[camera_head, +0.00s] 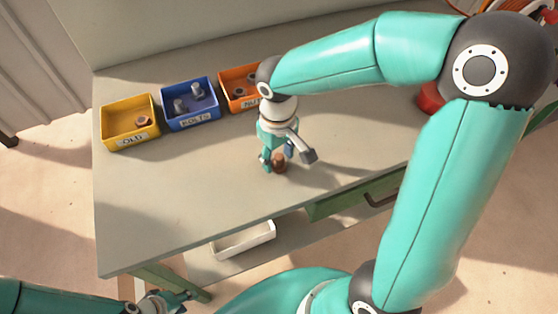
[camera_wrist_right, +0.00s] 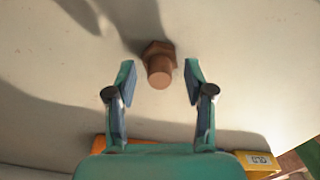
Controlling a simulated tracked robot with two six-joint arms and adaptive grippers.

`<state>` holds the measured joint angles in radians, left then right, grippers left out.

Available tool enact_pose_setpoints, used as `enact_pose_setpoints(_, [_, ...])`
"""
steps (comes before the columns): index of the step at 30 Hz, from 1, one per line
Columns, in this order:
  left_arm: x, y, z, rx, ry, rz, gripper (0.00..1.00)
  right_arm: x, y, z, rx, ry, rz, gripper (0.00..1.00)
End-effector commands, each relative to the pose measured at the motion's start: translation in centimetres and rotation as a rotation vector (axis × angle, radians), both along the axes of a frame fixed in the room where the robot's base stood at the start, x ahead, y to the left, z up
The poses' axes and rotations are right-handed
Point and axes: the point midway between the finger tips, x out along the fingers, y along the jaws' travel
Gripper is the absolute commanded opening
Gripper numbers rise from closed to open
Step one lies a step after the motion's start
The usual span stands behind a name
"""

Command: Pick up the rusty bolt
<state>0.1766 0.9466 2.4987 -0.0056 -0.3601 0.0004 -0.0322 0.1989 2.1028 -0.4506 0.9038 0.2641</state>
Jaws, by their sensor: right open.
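The rusty bolt (camera_head: 279,160) is brown and stands on the grey workbench, with its shank pointing up. It also shows in the right wrist view (camera_wrist_right: 159,66), with its hexagonal head on the bench. My right gripper (camera_head: 274,163) is right at the bolt in the head view. In the wrist view my right gripper (camera_wrist_right: 160,75) is open, with one finger on each side of the bolt and a gap on both sides. My left gripper (camera_head: 176,299) is at the bottom left of the head view, away from the bench top, small and partly cut off.
A yellow bin (camera_head: 117,139) marked OLD holds a rusty piece. A blue bin (camera_head: 175,124) marked BOLTS holds grey bolts. An orange bin (camera_head: 237,104) is partly hidden by my right arm. A white tray (camera_head: 243,241) sits below the bench top. The bench front left is clear.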

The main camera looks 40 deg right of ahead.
Motion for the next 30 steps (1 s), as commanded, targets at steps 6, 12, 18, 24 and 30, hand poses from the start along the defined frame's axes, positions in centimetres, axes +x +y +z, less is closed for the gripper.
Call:
enact_pose_setpoints(6, [0.0, 0.0, 0.0, 0.0, 0.0, 0.0, 0.4, 0.01, -0.02, -0.16, 0.0, -0.001, 0.0, 0.53])
enact_pose_setpoints(12, [0.0, 0.0, 0.0, 0.0, 0.0, 0.0, 0.4, 0.01, -0.01, -0.14, 0.0, -0.001, 0.0, 0.23])
enact_pose_setpoints(18, [0.0, 0.0, 0.0, 0.0, 0.0, 0.0, 0.4, 0.02, 0.0, -0.13, 0.0, -0.001, 0.0, 0.0])
enact_pose_setpoints(24, [0.0, 0.0, 0.0, 0.0, 0.0, 0.0, 0.4, 0.03, 0.01, -0.1, 0.0, -0.001, 0.001, 0.0])
enact_pose_setpoints(30, [0.0, 0.0, 0.04, 0.0, 0.0, 0.0, 0.4, 0.08, 0.02, 0.32, -0.001, -0.002, 0.001, 0.0])
